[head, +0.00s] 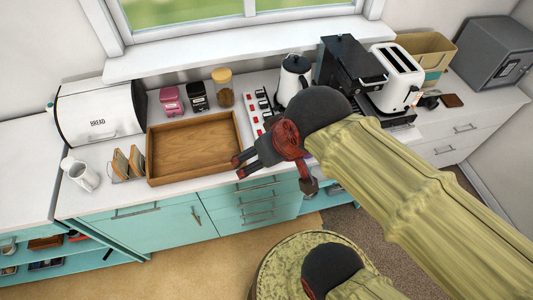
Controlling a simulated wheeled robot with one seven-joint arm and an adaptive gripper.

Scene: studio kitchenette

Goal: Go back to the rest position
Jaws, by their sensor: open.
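My gripper (238,167) is open and empty at the middle of the head view. Its dark fingers with red tips point left, over or near the right front corner of the wooden tray (212,171). I cannot tell whether they touch the tray. My sleeved arm comes in from the lower right and hides part of the counter and drawers.
On the counter stand a bread bin (98,112), a toast rack (128,163), a white jug (80,174), small jars (222,88), a white kettle (293,78), a coffee machine (350,68) and a toaster (396,76).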

